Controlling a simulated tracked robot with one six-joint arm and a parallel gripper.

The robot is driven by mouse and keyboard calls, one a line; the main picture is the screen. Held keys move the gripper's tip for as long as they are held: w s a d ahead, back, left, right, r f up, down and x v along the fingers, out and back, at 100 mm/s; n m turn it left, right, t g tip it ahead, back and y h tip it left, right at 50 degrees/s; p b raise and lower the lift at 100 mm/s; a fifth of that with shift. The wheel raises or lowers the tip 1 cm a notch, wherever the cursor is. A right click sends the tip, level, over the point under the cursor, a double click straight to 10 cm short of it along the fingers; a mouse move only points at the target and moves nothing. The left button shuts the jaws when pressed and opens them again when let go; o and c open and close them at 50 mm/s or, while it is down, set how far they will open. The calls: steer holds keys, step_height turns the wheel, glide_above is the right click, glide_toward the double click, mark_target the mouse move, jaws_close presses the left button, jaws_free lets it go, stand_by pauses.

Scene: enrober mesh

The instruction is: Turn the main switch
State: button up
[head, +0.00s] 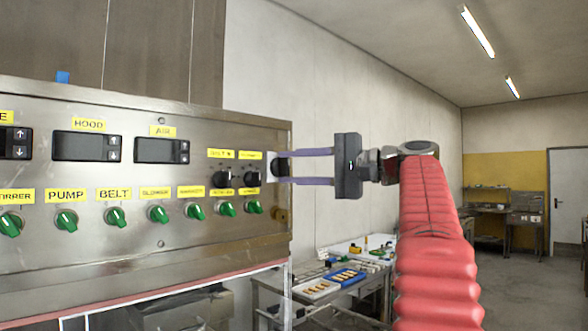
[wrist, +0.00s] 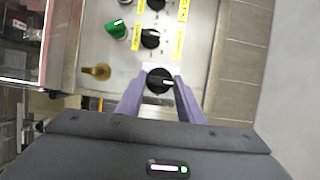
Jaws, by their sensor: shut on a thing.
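The main switch appears to be the black round knob (wrist: 157,75) at the near end of the panel in the wrist view; its own label is not readable. A pale pointer mark on it points to the right there. My gripper (wrist: 160,84) has its two purple fingers closed on either side of this knob. In the head view my gripper (head: 277,167) reaches in from the right to the panel's right edge. There the knob (head: 274,165) is small and partly hidden by the fingers.
The steel control panel (head: 150,240) carries several green knobs (head: 158,214) and two black knobs (head: 222,179) left of my gripper. A brass-coloured part (wrist: 97,72) sits beside the gripped knob. A workbench with trays (head: 330,284) stands behind, below my arm.

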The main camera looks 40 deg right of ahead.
steer(key=shift+f, duration=0.2)
steer(key=o, duration=1.1)
steer(key=shift+r, duration=0.1)
steer(key=shift+c, duration=0.2)
steer(key=v, duration=1.3)
steer(key=shift+s, duration=0.3)
steer(key=shift+s+d, duration=0.15)
